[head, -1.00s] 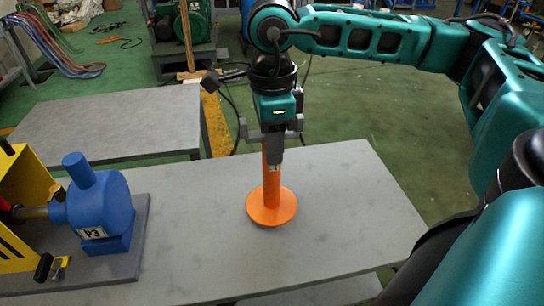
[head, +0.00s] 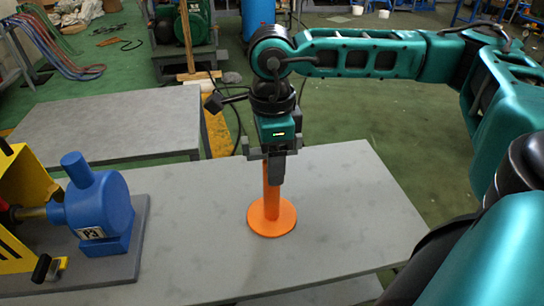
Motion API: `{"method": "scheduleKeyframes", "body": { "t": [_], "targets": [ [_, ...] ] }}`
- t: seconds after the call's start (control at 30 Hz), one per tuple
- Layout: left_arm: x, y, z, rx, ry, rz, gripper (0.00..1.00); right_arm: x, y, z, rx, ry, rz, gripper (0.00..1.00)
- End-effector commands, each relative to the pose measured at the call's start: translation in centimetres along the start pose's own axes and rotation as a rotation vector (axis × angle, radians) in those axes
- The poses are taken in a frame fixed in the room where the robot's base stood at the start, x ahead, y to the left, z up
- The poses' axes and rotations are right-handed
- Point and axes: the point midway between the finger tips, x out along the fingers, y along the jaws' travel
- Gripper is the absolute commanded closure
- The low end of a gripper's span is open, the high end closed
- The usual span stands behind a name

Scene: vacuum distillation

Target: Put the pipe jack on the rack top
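The pipe jack (head: 271,217) is orange, with a round flat base and an upright post. It stands upright over the right part of a grey top (head: 340,215), which looks like the rack top. The base is on this top or just above it; I cannot tell which. My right gripper (head: 274,170) points straight down at the upper post and is shut on it. Its fingers hide the top of the post. My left gripper is not in view.
A blue pump (head: 100,212) on a dark grey plate (head: 130,262) and a yellow frame (head: 22,185) take up the left. Another grey table (head: 110,120) stands behind. The grey top is clear around the jack. A lower shelf (head: 320,290) shows beneath.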

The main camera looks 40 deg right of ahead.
Motion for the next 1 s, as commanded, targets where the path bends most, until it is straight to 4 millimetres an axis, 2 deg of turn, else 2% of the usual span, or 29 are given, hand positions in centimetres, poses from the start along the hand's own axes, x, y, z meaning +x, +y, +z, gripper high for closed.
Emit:
{"method": "scheduleKeyframes", "body": {
  "t": [0.17, 0.3, 0.37, 0.7, 0.8, 1.0],
  "targets": [
    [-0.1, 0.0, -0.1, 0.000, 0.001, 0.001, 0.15, -0.1, 0.0, 0.0, 0.000, 0.000, 0.000, 0.39],
    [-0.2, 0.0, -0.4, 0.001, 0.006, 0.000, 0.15, -0.9, -0.1, 0.1, 0.000, -0.002, -0.002, 0.39],
    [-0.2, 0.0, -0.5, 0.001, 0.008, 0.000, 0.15, -1.9, -0.1, 0.1, 0.000, -0.004, -0.004, 0.39],
    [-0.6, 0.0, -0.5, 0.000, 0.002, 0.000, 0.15, -9.1, -0.1, 0.1, -0.002, -0.003, -0.004, 0.39],
    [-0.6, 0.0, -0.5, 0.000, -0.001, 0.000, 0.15, -10.6, 0.0, 0.1, -0.002, -0.003, -0.003, 0.39],
    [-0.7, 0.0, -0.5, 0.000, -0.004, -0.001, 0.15, -12.2, 0.0, 0.1, -0.001, -0.001, -0.001, 0.39]
  ]
}}
